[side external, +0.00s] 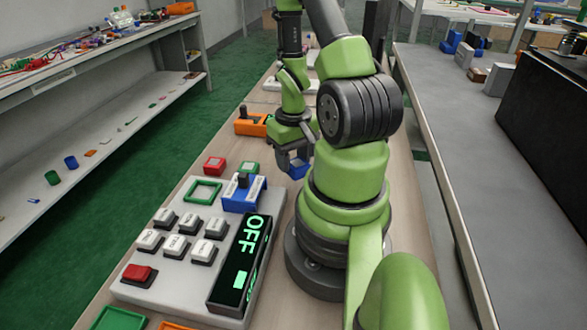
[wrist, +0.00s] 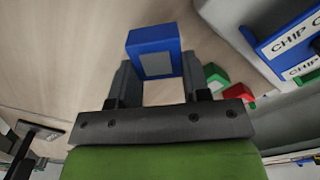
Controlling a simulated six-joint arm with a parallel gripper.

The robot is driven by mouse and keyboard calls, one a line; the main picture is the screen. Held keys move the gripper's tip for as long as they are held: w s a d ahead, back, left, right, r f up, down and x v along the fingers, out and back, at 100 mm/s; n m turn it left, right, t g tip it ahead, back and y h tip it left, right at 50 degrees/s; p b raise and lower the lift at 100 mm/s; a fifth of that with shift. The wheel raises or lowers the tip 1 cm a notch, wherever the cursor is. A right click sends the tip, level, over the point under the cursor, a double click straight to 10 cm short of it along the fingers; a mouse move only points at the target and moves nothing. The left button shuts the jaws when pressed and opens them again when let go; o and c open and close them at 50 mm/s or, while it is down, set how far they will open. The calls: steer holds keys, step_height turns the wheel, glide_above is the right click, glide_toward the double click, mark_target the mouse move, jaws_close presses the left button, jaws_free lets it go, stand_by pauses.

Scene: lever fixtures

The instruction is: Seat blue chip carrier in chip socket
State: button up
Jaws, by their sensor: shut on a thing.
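The blue chip carrier (side external: 299,169) is a small blue block with a pale grey face. My gripper (side external: 291,157) is shut on it and holds it to the right of the white control board, apparently above the table. In the wrist view the blue chip carrier (wrist: 153,41) sits between the two dark fingers. A blue fixture (side external: 243,193) with a black lever and white labels stands on the board. Its label, partly cut off in the wrist view (wrist: 285,42), begins "CHIP C". I cannot tell the socket's opening. A green square frame (side external: 203,181) lies beside the fixture.
A red block (side external: 214,165) and a green block (side external: 249,167) stand behind the board. The board (side external: 183,281) carries several white keys, a red button (side external: 138,273) and an "OFF" display (side external: 241,262). An orange lever fixture (side external: 250,124) stands farther back.

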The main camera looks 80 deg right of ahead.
step_height(320, 180, up, 6)
steer(key=shift+f, duration=0.1)
steer(key=w+a+r+n, duration=0.4)
steer(key=w+a+n, duration=0.1)
steer(key=w+a, duration=0.3)
steer(key=w+a+r+n, duration=0.3)
steer(key=w+a+n, duration=0.1)
steer(key=w+a, duration=0.45)
glide_above(198, 193)
step_height(198, 193, down, 7)
steer(key=shift+f, duration=2.5)
steer(key=shift+f, duration=0.1)
steer(key=shift+f, duration=0.5)
